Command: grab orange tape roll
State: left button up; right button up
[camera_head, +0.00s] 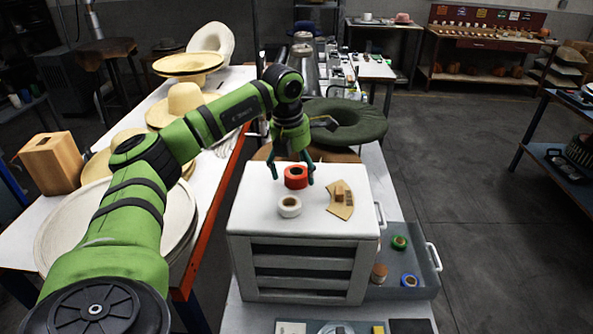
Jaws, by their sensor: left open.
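The orange tape roll (296,178) looks red-orange and lies flat on top of the white drawer cabinet (258,216). My left gripper (292,178) points down over it, with its teal fingers spread, one to each side of the roll. The fingers look open. I cannot tell whether either fingertip touches the roll. My right gripper is not in view.
A white tape roll (289,207) lies just in front of the orange one. A tan curved piece (341,199) lies to the right. A grey tray (425,270) beside the cabinet holds several small rolls. A green hat (345,122) is behind.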

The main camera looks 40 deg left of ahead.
pick_arm(q)
jog(key=shift+w+f, duration=0.1)
jog(key=shift+f, duration=0.6)
jog(key=c, duration=1.2)
jog(key=shift+r, duration=0.1)
